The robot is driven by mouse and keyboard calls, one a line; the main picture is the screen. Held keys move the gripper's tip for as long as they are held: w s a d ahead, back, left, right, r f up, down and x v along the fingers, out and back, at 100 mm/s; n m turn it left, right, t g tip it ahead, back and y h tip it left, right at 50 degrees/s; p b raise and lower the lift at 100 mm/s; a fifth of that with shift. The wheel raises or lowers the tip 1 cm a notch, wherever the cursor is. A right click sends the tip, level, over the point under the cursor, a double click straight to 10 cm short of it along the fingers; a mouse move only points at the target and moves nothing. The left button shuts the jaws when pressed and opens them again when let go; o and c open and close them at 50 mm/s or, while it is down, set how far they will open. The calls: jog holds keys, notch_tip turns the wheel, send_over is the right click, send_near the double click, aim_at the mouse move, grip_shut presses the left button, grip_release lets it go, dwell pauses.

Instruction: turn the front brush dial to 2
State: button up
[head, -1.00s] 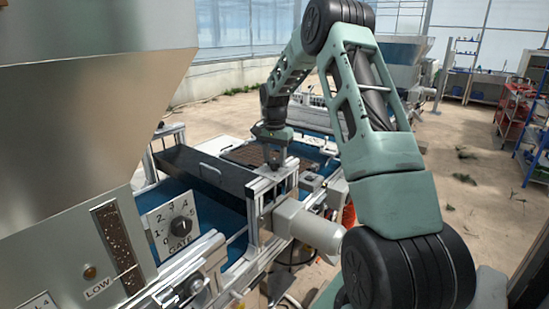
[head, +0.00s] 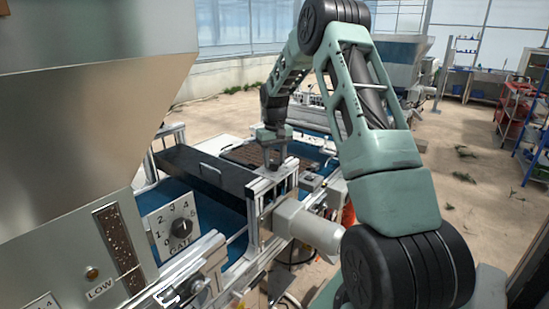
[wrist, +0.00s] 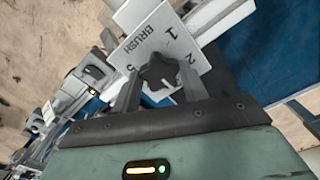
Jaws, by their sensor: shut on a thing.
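The front brush dial (wrist: 145,40) shows in the wrist view as a white plate lettered BRUSH, seen tilted. The numerals 1 and 2 are readable on it, and another numeral on the left is partly covered. Its black lobed knob (wrist: 160,71) sits between the two grey fingers of my gripper (wrist: 160,87). The fingers are shut on the knob from both sides. I cannot make out which numeral the knob points to. In the head view my gripper (head: 275,162) reaches down over the machine's frame, and the brush dial cannot be made out there.
A separate GATE dial (head: 181,229) with a black knob is on the near part of the machine. A large metal hopper (head: 90,130) fills the left. A grey motor (head: 308,228) sticks out below my arm. Open floor lies to the right, before the shelves (head: 510,105).

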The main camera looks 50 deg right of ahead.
aim_at(274, 161)
jog(key=n, duration=0.5)
jog(key=shift+w+r+n+p, duration=0.1)
jog(key=shift+n+p, duration=0.25)
jog(key=shift+n, duration=0.05)
jog(key=n+p, duration=0.1)
jog(key=n, duration=0.4)
jog(key=shift+n, duration=0.4)
jog(key=o, duration=1)
notch_tip(274, 161, up, 17)
jog(key=b, duration=0.4)
jog(key=shift+r, duration=0.2)
jog(key=shift+a+f, duration=0.1)
